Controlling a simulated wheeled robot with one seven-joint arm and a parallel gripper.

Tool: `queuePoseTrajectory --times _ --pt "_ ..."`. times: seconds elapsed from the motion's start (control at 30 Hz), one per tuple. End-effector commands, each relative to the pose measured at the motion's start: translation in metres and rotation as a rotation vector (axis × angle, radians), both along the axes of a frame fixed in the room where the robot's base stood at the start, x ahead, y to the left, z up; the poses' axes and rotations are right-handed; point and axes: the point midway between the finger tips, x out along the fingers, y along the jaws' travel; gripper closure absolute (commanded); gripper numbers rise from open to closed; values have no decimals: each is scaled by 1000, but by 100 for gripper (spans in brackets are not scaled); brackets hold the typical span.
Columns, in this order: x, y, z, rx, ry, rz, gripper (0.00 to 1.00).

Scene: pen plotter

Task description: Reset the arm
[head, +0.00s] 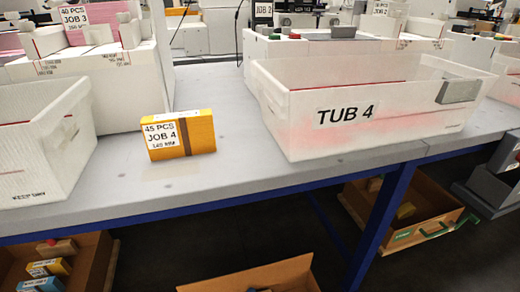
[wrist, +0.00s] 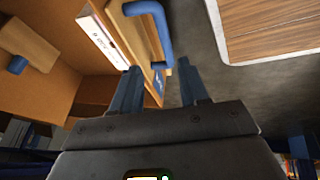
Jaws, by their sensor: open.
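My gripper (wrist: 157,78) shows in the wrist view, its two blue-grey fingers spread apart with nothing held between them. A blue curved handle (wrist: 155,22) lies just beyond the fingertips, beside an orange-brown panel with a white labelled strip (wrist: 108,36). I cannot tell whether a finger touches the handle or panel. My gripper cannot be made out in the head view.
In the head view, a grey table (head: 222,168) holds a white bin marked TUB 4 (head: 302,142), a yellow JOB 4 box (head: 201,133) and another white bin (head: 50,158). Open cardboard boxes (head: 262,279) stand below. A brown block (wrist: 28,40) shows in the wrist view.

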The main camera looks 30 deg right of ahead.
Motion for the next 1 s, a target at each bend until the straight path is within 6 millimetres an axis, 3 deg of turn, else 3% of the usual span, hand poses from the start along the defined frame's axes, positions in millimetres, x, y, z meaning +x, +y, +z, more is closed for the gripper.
queuePoseTrajectory --times 0.17,0.4,0.6,0.9,1.0 --pt "-4 -23 61 43 -123 -270 56" --pt "-2 -48 194 235 -362 -671 56" --pt "1 -57 303 448 -526 -882 56" --pt "4 -61 425 701 -663 -1018 56" --pt "4 -61 442 697 -659 -1016 56"
